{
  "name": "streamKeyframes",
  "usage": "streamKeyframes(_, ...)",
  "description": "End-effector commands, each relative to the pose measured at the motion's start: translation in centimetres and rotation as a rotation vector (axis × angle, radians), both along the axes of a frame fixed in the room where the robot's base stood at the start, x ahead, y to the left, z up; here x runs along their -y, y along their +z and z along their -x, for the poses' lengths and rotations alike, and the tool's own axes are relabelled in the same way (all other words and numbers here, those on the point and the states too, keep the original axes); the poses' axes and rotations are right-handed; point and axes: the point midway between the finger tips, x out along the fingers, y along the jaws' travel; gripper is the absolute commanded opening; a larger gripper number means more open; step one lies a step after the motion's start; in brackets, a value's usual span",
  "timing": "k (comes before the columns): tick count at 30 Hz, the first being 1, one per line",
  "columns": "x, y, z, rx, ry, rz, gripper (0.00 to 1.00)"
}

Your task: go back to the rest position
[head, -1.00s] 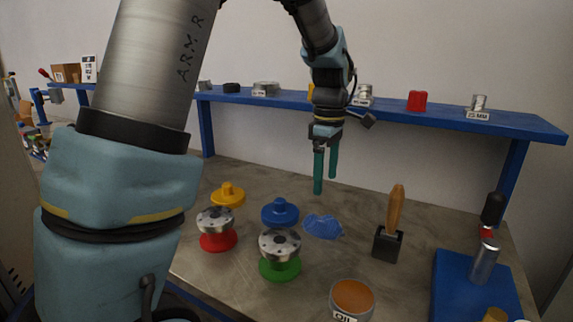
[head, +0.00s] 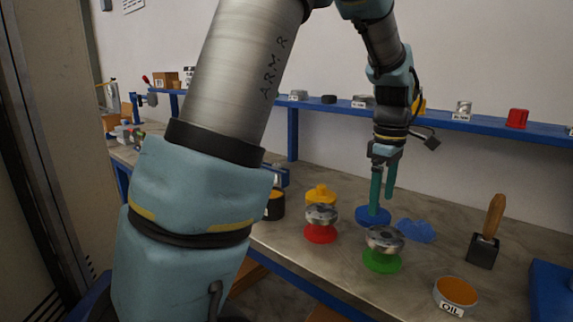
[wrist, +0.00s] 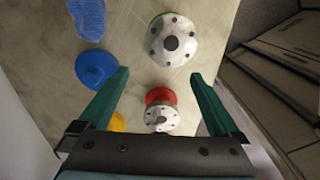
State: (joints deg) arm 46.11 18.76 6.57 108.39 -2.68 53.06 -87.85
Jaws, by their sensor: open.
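My gripper (head: 383,188) hangs in the air above the workbench with its two green fingers pointing down, apart and empty. In the head view its fingertips overlap the blue flanged piece (head: 373,216), which stands on the bench behind the vessels. In the wrist view my gripper (wrist: 160,95) is open with nothing between the fingers. The red-based vessel (head: 320,233) shows below, between the fingers in the wrist view (wrist: 160,118). The green-based vessel (head: 383,262) stands to its right. A yellow flanged piece (head: 321,195) stands behind the red-based vessel, and is partly hidden in the wrist view.
A blue cloth (head: 415,230), an oil tin (head: 455,296) and a wooden-handled brush (head: 487,235) are on the bench at right. A dark tin (head: 275,207) stands left of the yellow piece. A blue shelf (head: 455,121) with small parts runs along the wall behind my gripper.

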Motion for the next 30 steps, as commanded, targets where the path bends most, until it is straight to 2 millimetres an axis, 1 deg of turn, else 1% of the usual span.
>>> streamKeyframes(1, -0.7, -0.1, -0.1, 0.001, -0.012, 0.001, 0.99)
streamKeyframes(7, -2.9, -0.5, -0.6, 0.008, -0.079, 0.009, 0.99)
streamKeyframes(10, -4.4, -0.8, -0.8, 0.012, -0.12, 0.012, 0.99)
streamKeyframes(14, -6.9, -1.3, -1.0, 0.023, -0.192, 0.017, 0.99)
streamKeyframes(17, -9.4, -1.8, -1.0, 0.034, -0.264, 0.02, 0.99)
streamKeyframes(20, -12.3, -2.4, -0.7, 0.048, -0.352, 0.021, 0.99)
streamKeyframes(23, -16.0, -3.2, -0.1, 0.067, -0.465, 0.019, 0.99)
streamKeyframes(24, -17.7, -3.6, 0.4, 0.076, -0.521, 0.014, 0.99)
streamKeyframes(27, -21.8, -4.5, 2.1, 0.101, -0.671, -0.001, 0.99)
streamKeyframes(30, -24.7, -5.4, 3.8, 0.119, -0.8, -0.02, 0.99)
